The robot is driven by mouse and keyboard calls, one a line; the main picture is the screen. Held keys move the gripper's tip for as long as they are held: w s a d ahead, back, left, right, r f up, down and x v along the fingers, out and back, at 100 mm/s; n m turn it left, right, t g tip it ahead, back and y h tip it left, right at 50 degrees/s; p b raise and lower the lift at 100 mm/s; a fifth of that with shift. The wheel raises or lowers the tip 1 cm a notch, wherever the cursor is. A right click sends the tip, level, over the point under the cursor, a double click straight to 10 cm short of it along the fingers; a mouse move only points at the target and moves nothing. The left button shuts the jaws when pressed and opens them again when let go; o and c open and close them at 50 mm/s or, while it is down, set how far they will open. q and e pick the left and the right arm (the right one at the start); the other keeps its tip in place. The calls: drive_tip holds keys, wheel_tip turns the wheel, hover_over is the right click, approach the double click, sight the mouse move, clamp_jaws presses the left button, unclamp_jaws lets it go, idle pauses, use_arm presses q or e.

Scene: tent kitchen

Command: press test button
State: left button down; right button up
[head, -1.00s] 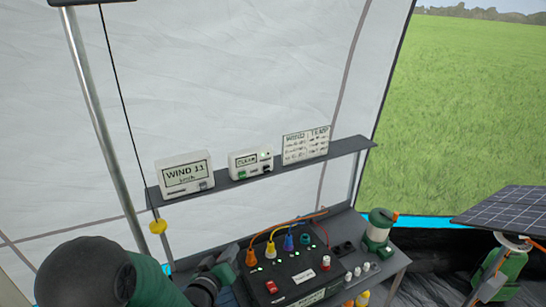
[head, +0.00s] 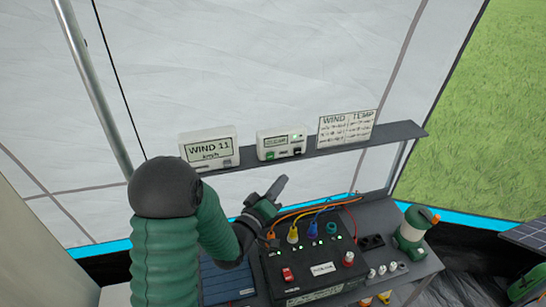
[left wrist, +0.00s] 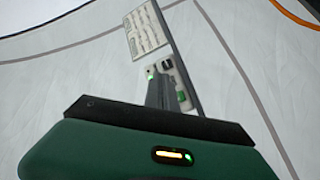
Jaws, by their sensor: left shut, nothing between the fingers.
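The small white box (head: 281,143) stands on the shelf between the wind display and the chart. It has a screen, a lit green lamp, a green button (head: 270,155) and a black button (head: 297,152). Their labels are too small to read, so I cannot tell which is the test button. My left gripper (head: 281,183) is shut and empty, below and in front of the box, apart from it. In the left wrist view the fingers (left wrist: 156,88) point toward the box and hide part of it; its green button (left wrist: 181,96) shows beside them. My right gripper is out of view.
Below, a black power box (head: 314,274) with coloured plugs and cables and a green-white lantern (head: 414,232) crowd the table.

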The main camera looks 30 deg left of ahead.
sight(270, 156)
use_arm(q)
drive_tip(key=w+a, duration=0.4)
drive_tip(key=a, duration=0.2)
drive_tip(key=shift+w, duration=0.35)
drive_tip(key=shift+s, duration=0.1)
drive_tip(key=shift+a, duration=0.15)
idle(1.5)
drive_tip(key=shift+w+a, duration=0.2)
drive_tip(key=shift+w, duration=0.05)
drive_tip(key=shift+w+a+r, duration=0.1)
drive_tip(key=shift+w+a, duration=0.2)
drive_tip(key=shift+a, duration=0.05)
idle(0.7)
drive_tip(key=shift+s+d, duration=0.1)
drive_tip(key=shift+d, duration=0.05)
drive_tip(key=shift+s+d, duration=0.5)
drive_tip(key=shift+d, duration=0.05)
